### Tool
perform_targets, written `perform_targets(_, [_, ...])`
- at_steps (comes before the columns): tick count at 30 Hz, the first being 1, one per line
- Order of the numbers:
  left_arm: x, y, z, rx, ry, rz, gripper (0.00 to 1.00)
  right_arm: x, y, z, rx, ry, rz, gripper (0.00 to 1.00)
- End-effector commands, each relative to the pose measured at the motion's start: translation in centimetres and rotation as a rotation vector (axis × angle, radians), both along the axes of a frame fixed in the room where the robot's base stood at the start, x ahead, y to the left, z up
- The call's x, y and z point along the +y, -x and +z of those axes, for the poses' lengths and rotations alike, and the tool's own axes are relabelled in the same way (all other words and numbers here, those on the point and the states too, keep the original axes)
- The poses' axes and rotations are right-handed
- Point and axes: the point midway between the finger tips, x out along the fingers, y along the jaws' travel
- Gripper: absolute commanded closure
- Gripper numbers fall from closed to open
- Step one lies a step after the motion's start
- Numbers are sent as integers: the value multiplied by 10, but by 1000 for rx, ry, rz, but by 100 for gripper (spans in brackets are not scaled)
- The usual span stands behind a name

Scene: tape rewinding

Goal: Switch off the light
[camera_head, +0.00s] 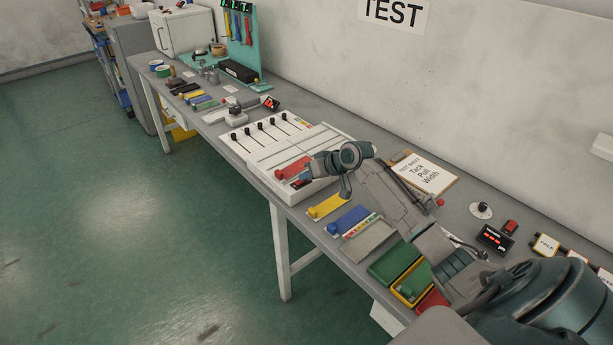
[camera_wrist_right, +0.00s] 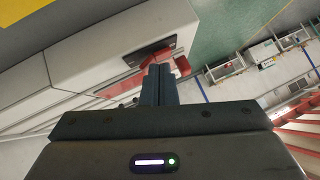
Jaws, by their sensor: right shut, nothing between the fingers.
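My right gripper (camera_head: 301,181) is shut and empty at the front edge of the white machine (camera_head: 275,150). In the right wrist view its fingertips (camera_wrist_right: 160,72) are together, close to a red part (camera_wrist_right: 183,65) and a dark strip (camera_wrist_right: 148,52) on the white body. In the head view a red block (camera_head: 287,171) lies on the machine beside the fingers. I cannot tell whether the fingers touch it. No part is clearly recognisable as a light or its switch; a white box (camera_head: 603,146) is on the wall at the right. My left gripper is not in view.
The grey bench (camera_head: 262,178) runs along the wall. Yellow (camera_head: 327,206) and blue (camera_head: 347,219) pieces and green trays (camera_head: 394,262) lie under and beside my right arm. The green floor in front is clear.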

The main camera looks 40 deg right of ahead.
Motion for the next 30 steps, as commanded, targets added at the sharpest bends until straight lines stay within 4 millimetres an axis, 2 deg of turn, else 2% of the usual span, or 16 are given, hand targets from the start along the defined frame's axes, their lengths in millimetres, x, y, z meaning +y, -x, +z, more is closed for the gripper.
perform_targets(7, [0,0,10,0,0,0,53,0,-1,11,0,0,-2,100])
perform_targets(15, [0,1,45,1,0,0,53,2,-5,50,0,1,-6,100])
perform_targets(16, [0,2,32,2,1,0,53,0,2,46,-1,8,-4,100])
perform_targets(18, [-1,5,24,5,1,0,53,0,14,55,-2,8,-2,100])
perform_targets(24, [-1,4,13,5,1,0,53,-4,40,83,-1,8,-4,100])
perform_targets(30, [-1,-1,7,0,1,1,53,-5,57,101,-1,4,-5,100])
